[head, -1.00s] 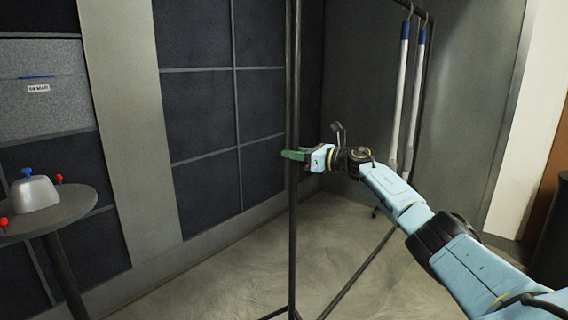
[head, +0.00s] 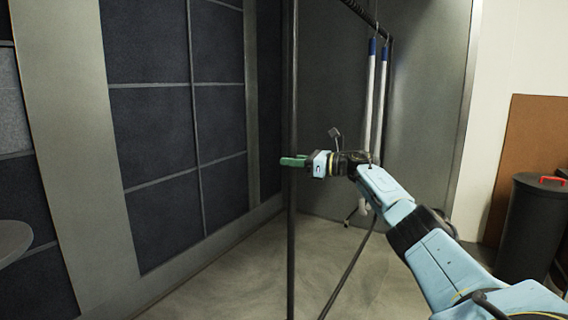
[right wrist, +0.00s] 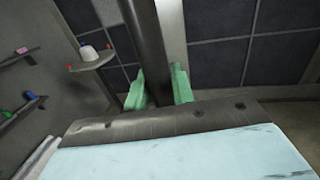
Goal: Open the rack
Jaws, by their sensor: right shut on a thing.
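The rack is a dark metal frame with a tall upright pole (head: 291,90) near the middle of the head view. A top bar and another upright stand further back to its right. My right gripper (head: 295,161) has its green fingers at the pole at about mid-height. In the right wrist view the pole (right wrist: 143,40) runs between the two green fingers of that gripper (right wrist: 158,86), which is shut on it. Two white rods with blue tops (head: 371,90) hang from the rack's top bar. The rack's lower far part is partly hidden behind my right arm. My left gripper is not in view.
A dark panelled wall (head: 150,125) is on the left. A round table (head: 12,240) shows at the left edge. A black bin with a red handle (head: 530,225) and a brown board (head: 535,135) stand at right. The floor (head: 235,275) around the pole is clear.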

